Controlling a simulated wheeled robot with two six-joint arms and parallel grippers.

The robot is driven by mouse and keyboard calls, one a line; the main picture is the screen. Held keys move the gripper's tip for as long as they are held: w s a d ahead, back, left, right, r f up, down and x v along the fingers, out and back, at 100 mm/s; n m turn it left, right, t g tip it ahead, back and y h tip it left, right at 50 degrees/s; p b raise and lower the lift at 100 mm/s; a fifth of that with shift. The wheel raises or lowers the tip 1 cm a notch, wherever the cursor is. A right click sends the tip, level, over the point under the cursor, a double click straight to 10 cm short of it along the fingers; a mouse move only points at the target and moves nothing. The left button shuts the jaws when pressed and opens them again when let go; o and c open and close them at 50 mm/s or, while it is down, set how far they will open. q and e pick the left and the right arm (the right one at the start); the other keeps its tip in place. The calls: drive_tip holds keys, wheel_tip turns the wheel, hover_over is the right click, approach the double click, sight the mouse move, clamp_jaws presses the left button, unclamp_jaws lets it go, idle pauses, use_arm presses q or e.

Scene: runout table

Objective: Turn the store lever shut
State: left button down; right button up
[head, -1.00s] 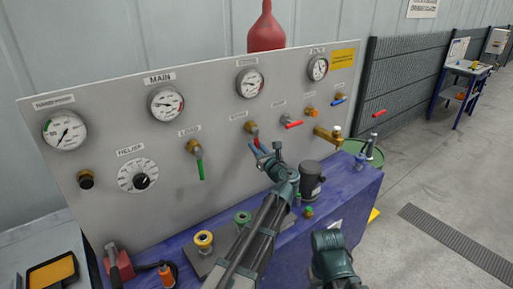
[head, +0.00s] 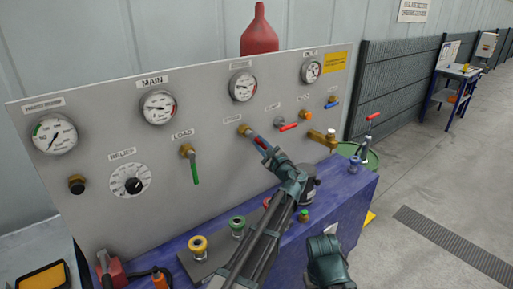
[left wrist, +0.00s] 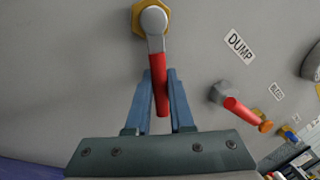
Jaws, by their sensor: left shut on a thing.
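The store lever's brass nut (head: 243,129) sits on the grey panel below the label STORE, left of the dump lever. In the left wrist view its red handle (left wrist: 159,85) lies between the two blue fingers of my left gripper (left wrist: 160,103). The gripper is shut on the handle. In the head view the gripper (head: 264,146) hides most of the handle. The lever slants down to the right, about midway between straight down and level. No jaws of my right gripper show.
The red dump lever (head: 288,127) stands nearly level close to the right. A green-handled load lever (head: 194,167) hangs down at the left. Gauges line the panel above.

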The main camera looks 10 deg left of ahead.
use_arm(q)
drive_tip(key=n, duration=0.1)
drive_tip(key=w+r+n+y, duration=0.1)
drive_tip(key=n, duration=0.1)
drive_tip(key=shift+d+r, duration=0.25)
drive_tip(key=shift+d, duration=0.15)
drive_tip(key=n, duration=0.1)
drive_tip(key=r+n+p, duration=0.1)
drive_tip(key=n, duration=0.1)
drive_tip(key=shift+w+d+r+g+y, duration=0.2)
drive_tip(key=shift+w+g+y, duration=0.1)
drive_tip(key=shift+g, duration=0.1)
drive_tip(key=n, duration=0.2)
drive_tip(key=r+n+p, duration=0.1)
drive_tip(key=shift+w+d+r+n+y+p, duration=0.1)
drive_tip(key=shift+r+n+y+p, duration=0.1)
drive_tip(key=shift+n+y+p, duration=0.15)
drive_tip(key=shift+r+n+g+y, duration=0.3)
drive_tip(key=shift+n+g, duration=0.2)
drive_tip(key=shift+n, duration=0.45)
drive_tip(key=c, duration=0.8)
unclamp_jaws()
